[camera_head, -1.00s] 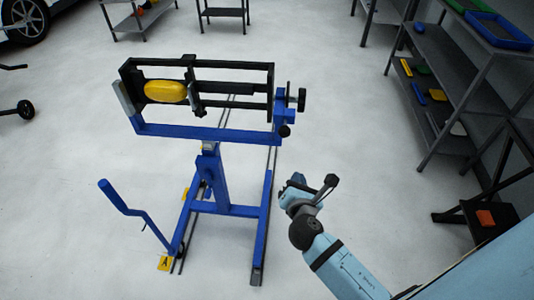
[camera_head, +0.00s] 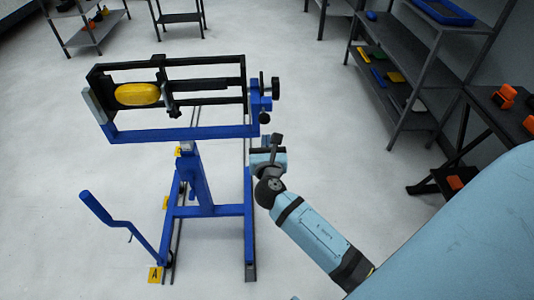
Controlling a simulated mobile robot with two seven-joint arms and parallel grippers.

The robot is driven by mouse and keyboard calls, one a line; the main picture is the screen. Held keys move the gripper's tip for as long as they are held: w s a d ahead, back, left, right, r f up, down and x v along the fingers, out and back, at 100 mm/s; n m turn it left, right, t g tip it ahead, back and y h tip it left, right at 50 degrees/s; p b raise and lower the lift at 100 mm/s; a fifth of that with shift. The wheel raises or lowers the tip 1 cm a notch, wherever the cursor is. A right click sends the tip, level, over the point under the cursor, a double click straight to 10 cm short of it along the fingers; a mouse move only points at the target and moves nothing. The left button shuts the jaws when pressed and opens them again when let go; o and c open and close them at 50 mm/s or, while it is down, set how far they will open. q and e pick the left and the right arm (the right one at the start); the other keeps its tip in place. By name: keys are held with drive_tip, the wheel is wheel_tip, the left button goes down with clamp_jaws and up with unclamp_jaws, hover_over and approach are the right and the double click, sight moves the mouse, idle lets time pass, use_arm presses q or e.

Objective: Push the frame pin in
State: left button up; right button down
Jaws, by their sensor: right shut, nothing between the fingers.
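A blue stand carries a black rectangular frame (camera_head: 205,62) with a yellow oval piece (camera_head: 138,94) held inside at its left. At the frame's right end is a blue bracket (camera_head: 256,103) with black knobs. One knob (camera_head: 275,87) sticks out to the right, and a smaller black knob (camera_head: 265,118) sits lower; I cannot tell which of these is the frame pin. My right gripper (camera_head: 268,152) is just below the lower knob, apart from it in the picture, and shut with nothing in it. Its fingers are partly hidden by its wrist. My left gripper is out of view.
A blue crank handle (camera_head: 112,217) rises at the stand's left, above a yellow marker (camera_head: 155,274) with the letter A. Grey shelves (camera_head: 420,85) with coloured items stand at the right. A dark table (camera_head: 510,120) holds orange items. The floor between stand and shelves is clear.

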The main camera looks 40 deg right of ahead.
sight(265, 120)
drive_tip(key=x, duration=0.6)
drive_tip(key=shift+w+d, duration=0.1)
drive_tip(key=shift+w, duration=0.1)
drive_tip(key=shift+w+d, duration=0.15)
drive_tip(key=shift+w, duration=0.1)
drive_tip(key=shift+p+x, duration=0.55)
drive_tip(key=shift+x, duration=0.65)
drive_tip(key=shift+r, duration=0.2)
drive_tip(key=shift+d+r, duration=0.1)
